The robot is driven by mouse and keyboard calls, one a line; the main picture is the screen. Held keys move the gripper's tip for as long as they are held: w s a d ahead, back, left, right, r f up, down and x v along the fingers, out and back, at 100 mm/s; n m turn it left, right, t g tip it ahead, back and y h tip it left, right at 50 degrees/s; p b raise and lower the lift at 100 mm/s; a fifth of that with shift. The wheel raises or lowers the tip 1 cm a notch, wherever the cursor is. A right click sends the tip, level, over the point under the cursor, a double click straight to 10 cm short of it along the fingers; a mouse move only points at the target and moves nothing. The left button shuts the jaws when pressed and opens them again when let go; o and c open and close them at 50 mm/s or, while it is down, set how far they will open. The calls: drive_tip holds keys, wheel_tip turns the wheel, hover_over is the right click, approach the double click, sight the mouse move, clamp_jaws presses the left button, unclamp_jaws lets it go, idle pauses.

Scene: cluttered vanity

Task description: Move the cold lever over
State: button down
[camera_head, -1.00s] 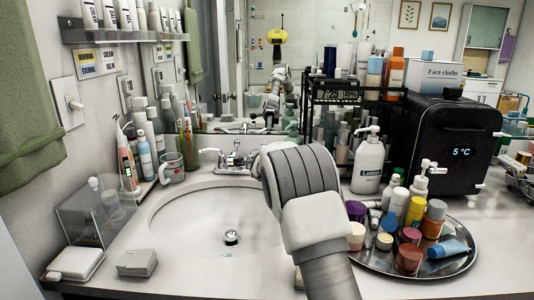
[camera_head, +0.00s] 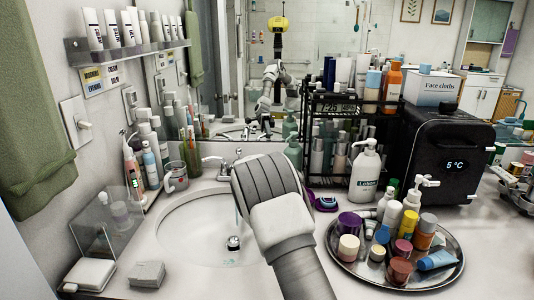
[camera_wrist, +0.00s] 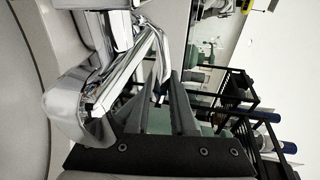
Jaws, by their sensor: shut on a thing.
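The chrome faucet (camera_wrist: 75,105) fills the left of the wrist view. A thin chrome lever (camera_wrist: 159,50), which I take as the cold lever, runs down from it between the dark fingers of my gripper (camera_wrist: 163,98). My gripper is shut on this lever; the exact contact is partly hidden. In the head view my arm covers the gripper, the cold lever and most of the faucet. The other chrome lever (camera_head: 212,158) shows left of my arm. The white basin (camera_head: 185,228) lies below, with its drain (camera_head: 233,243). A faint pale streak above the drain may be water.
A round metal tray (camera_head: 345,273) with several bottles and jars stands right of my arm. A lotion bottle (camera_head: 365,172), a black rack (camera_head: 309,125) and a black cooler box (camera_head: 440,150) stand behind it. A clear box (camera_head: 110,222) and soap dish (camera_head: 90,275) are at left.

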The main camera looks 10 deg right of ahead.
drive_tip(key=shift+s+a+r+m+h+p, duration=0.1)
drive_tip(key=shift+a+r+m+h+p, duration=0.2)
drive_tip(key=shift+p, duration=0.4)
drive_tip(key=shift+d+f, duration=0.1)
drive_tip(key=shift+f+h, duration=0.1)
drive_tip(key=shift+h, duration=0.3)
drive_tip(key=c, duration=0.8)
unclamp_jaws()
drive_tip(key=shift+s+g, duration=0.1)
drive_tip(key=shift+g, duration=0.2)
drive_tip(key=shift+o, duration=0.2)
drive_tip(key=shift+s, duration=0.1)
drive_tip(key=v, duration=1.7)
drive_tip(key=shift+s, duration=0.15)
drive_tip(key=shift+f, duration=0.1)
